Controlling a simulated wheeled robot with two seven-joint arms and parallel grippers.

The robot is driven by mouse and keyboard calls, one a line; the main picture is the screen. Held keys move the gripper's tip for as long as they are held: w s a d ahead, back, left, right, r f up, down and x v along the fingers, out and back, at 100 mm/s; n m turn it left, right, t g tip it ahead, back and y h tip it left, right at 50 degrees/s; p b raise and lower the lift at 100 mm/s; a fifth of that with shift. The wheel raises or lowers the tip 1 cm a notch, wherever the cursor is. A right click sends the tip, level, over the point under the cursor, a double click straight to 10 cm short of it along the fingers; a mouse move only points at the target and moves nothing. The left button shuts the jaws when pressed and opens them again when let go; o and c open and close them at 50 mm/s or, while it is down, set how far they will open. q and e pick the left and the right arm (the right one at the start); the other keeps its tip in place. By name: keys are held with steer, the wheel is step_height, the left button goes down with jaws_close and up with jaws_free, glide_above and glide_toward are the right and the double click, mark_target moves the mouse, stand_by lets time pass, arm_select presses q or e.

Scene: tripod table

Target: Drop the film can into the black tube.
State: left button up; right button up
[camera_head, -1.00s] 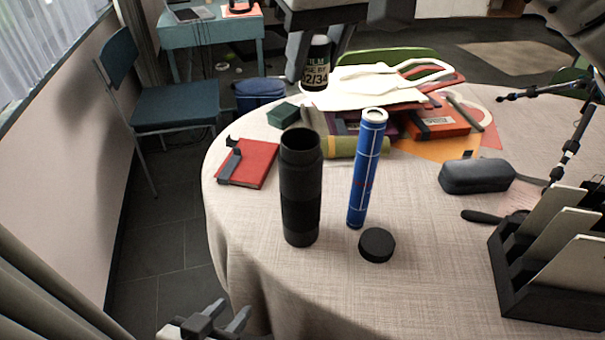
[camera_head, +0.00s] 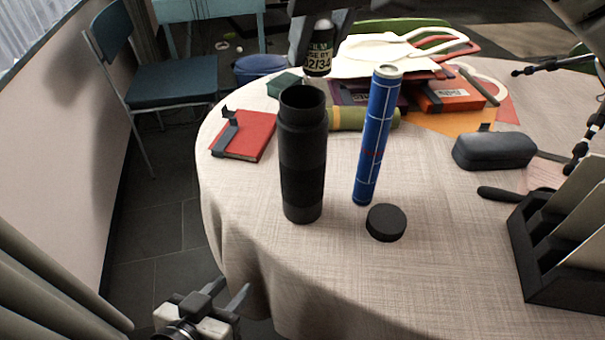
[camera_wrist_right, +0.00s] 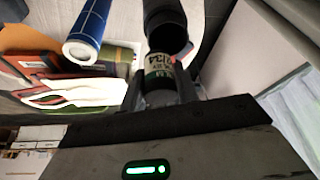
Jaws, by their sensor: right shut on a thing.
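The black tube (camera_head: 303,165) stands upright and open-topped on the round table, left of the blue tube. The film can (camera_head: 319,52), with a pale label, is held in my right gripper (camera_head: 320,28), above and behind the tube's mouth in the head view. In the right wrist view the film can (camera_wrist_right: 159,72) sits between the fingers, and the black tube's open mouth (camera_wrist_right: 167,32) shows just beyond it. The can is apart from the tube in the head view. My left gripper (camera_head: 226,298) is low at the front left, off the table edge, with its fingers apart and empty.
A blue tube (camera_head: 376,140) stands close right of the black tube. A black cap (camera_head: 386,222) lies in front of it. Books and papers, a red notebook (camera_head: 245,137), a dark case (camera_head: 494,150) and a black rack (camera_head: 550,275) surround a clear front area of tablecloth (camera_head: 340,275).

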arm_select(q)
steer(key=shift+r, duration=0.1)
arm_select(e)
steer(key=o, duration=1)
steer(key=shift+o, duration=0.2)
steer(key=shift+r, duration=0.1)
arm_select(q)
steer(key=shift+w+r+p, duration=0.2)
steer(key=shift+r+p, duration=0.25)
steer(key=shift+p, duration=0.7)
arm_select(e)
steer(key=v, duration=1.6)
steer(key=shift+s, duration=0.1)
